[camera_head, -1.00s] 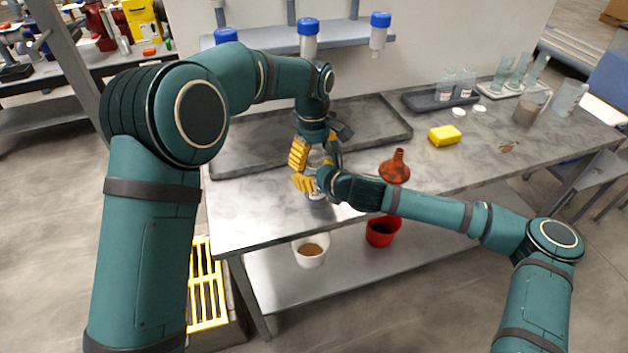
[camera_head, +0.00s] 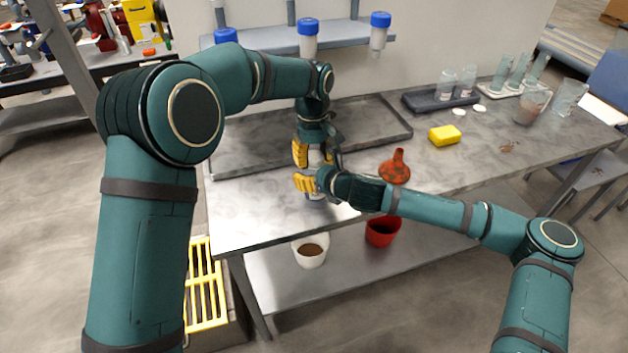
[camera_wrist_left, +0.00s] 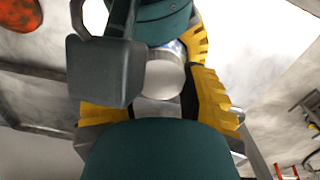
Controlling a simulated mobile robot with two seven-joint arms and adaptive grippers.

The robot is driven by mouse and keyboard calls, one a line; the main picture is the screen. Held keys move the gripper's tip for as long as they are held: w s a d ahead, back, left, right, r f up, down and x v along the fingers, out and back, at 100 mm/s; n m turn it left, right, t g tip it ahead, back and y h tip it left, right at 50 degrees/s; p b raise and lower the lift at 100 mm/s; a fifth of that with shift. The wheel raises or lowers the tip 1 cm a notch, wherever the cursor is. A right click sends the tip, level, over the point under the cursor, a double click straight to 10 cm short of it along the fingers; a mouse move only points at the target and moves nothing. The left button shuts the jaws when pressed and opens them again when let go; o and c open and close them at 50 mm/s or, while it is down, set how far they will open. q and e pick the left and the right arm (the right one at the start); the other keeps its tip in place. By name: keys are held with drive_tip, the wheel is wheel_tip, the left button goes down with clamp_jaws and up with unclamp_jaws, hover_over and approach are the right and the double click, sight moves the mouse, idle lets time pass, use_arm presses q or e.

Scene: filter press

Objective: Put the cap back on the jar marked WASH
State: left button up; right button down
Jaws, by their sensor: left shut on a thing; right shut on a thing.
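My left gripper (camera_head: 316,158) comes down from above over the near table edge and is shut on a white round cap (camera_wrist_left: 163,80). The cap shows from above between the yellow finger pads in the left wrist view. My right gripper (camera_head: 311,184) reaches in from the right, just below the left one, and is shut on a jar (camera_head: 314,196). Only a little of the jar's lower part shows in the head view; a bit of blue-and-white label (camera_wrist_left: 176,46) shows in the wrist view. I cannot read the marking or tell whether the cap is seated.
A dark tray (camera_head: 385,112) lies behind the grippers. A red-brown funnel (camera_head: 395,168) stands close to the right arm. Farther right are a yellow sponge (camera_head: 445,135), two white discs (camera_head: 458,112) and trayed glassware (camera_head: 447,83). A white bucket (camera_head: 310,252) and red bucket (camera_head: 381,232) stand below.

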use_arm(q)
drive_tip(key=o, duration=1.2)
drive_tip(key=shift+w+r, duration=0.1)
drive_tip(key=shift+r, duration=2.2)
drive_tip(key=shift+o, duration=0.4)
drive_tip(key=shift+a+r+n, duration=0.1)
drive_tip(key=shift+r+n, duration=1.6)
